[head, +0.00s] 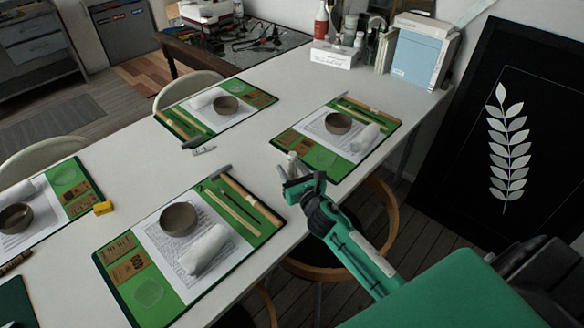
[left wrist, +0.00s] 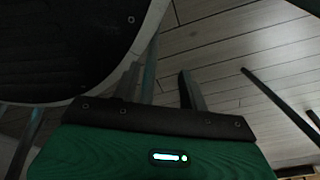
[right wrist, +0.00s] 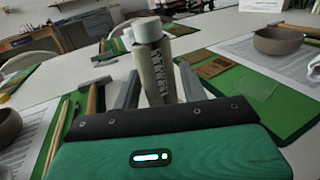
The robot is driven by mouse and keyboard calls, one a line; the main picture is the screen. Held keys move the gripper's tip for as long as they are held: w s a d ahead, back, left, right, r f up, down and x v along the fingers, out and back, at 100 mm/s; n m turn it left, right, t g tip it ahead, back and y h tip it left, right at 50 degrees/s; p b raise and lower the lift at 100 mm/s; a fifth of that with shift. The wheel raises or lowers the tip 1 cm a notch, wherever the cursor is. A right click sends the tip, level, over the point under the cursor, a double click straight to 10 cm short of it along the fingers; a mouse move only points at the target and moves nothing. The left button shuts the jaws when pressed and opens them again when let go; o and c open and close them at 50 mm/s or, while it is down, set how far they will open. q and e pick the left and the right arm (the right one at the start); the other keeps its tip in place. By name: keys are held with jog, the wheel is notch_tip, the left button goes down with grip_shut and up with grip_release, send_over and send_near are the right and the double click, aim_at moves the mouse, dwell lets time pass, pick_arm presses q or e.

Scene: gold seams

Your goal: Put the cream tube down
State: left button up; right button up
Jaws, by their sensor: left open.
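The cream tube (right wrist: 157,75), with a white cap and dark lettering, stands upright between the fingers of my right gripper (right wrist: 155,92) in the right wrist view. The fingers are shut on its sides. In the head view my right gripper (head: 302,182) holds the tube (head: 292,160) near the table's right edge, between two green place mats. Whether its base touches the table is hidden. My left gripper (left wrist: 160,88) is open and empty in the left wrist view, over a wooden floor; it is out of the head view.
The white table (head: 125,165) holds several green mats with bowls, cloths and tools. A hammer (right wrist: 93,92) lies left of the tube. A yellow block (head: 103,208) and a small labelled item (head: 204,150) lie between mats. Bare table shows in the middle. Stools stand alongside.

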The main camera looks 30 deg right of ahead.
jog(key=shift+o, duration=0.2)
jog(key=shift+r, duration=0.1)
jog(key=shift+r+p, duration=0.3)
jog(key=shift+r, duration=0.05)
jog(key=shift+w+r+p, duration=0.1)
jog(key=shift+r+p, duration=0.25)
jog(key=shift+r, duration=0.1)
jog(key=shift+s+f, duration=0.3)
jog(key=shift+s, duration=0.35)
pick_arm(q)
jog(key=shift+w+d+r+b, duration=0.4)
jog(key=shift+w+b, duration=0.15)
jog(key=shift+b, duration=0.35)
pick_arm(e)
jog(key=s, duration=1)
jog(key=shift+s+a+r, duration=0.15)
jog(key=shift+s+a, duration=0.1)
jog(key=shift+s, duration=0.15)
pick_arm(q)
jog(key=shift+s+f, duration=0.15)
jog(key=shift+s, duration=0.2)
